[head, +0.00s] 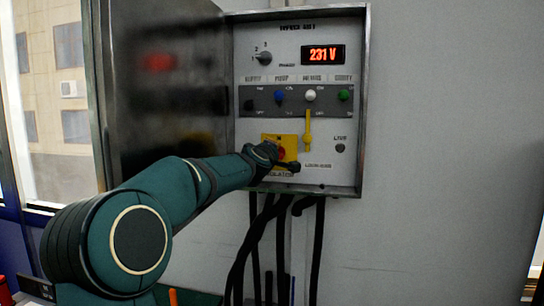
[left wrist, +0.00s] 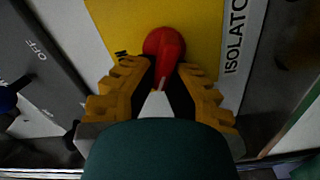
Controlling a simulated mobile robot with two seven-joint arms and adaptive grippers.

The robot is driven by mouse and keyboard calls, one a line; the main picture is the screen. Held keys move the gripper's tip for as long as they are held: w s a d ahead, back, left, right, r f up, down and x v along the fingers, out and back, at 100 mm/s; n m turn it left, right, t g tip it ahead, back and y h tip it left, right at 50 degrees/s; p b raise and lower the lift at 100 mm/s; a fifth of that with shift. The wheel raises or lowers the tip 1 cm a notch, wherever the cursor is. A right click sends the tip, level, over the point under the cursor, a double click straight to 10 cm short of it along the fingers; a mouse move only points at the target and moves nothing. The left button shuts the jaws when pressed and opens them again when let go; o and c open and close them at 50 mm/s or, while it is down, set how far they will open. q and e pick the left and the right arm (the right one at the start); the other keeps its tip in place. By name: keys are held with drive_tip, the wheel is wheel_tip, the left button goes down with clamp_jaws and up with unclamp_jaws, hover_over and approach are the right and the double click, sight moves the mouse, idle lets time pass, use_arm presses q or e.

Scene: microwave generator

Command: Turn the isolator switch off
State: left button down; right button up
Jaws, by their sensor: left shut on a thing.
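The isolator switch is a red rotary knob (left wrist: 164,50) on a yellow plate (head: 267,139), low in the open wall box. My left gripper (head: 280,158) reaches in from the left and covers part of the knob and plate in the head view. In the left wrist view its yellow ridged fingers (left wrist: 165,88) stand on either side of the knob's handle and are shut on it. The word ISOLATOR shows beside the plate, and part of an "N" marking shows by the left finger. The rest of the position marking is hidden. My right gripper is not in view.
The box (head: 367,90) holds a lit display (head: 322,55) reading 231 V, a rotary selector (head: 265,58) and a row of coloured switches. A yellow lever (head: 307,130) hangs just right of the isolator. Black cables (head: 262,240) run below. The box door (head: 165,90) stands open at left.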

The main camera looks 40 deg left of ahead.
use_arm(q)
drive_tip(key=shift+f+n+b, duration=0.15)
drive_tip(key=shift+n+b, duration=0.15)
drive_tip(key=shift+n, duration=0.5)
drive_tip(key=shift+f+n+b, duration=0.15)
drive_tip(key=shift+n+b, duration=0.1)
drive_tip(key=shift+n, duration=0.55)
drive_tip(key=shift+f+n, duration=0.2)
drive_tip(key=shift+n, duration=0.5)
idle(1.8)
idle(0.4)
drive_tip(key=c, duration=1)
unclamp_jaws()
drive_tip(key=shift+w, duration=0.1)
drive_tip(key=shift+r, duration=0.1)
drive_tip(key=shift+s+d, duration=0.1)
drive_tip(key=shift+s, duration=0.35)
drive_tip(key=v, duration=1.1)
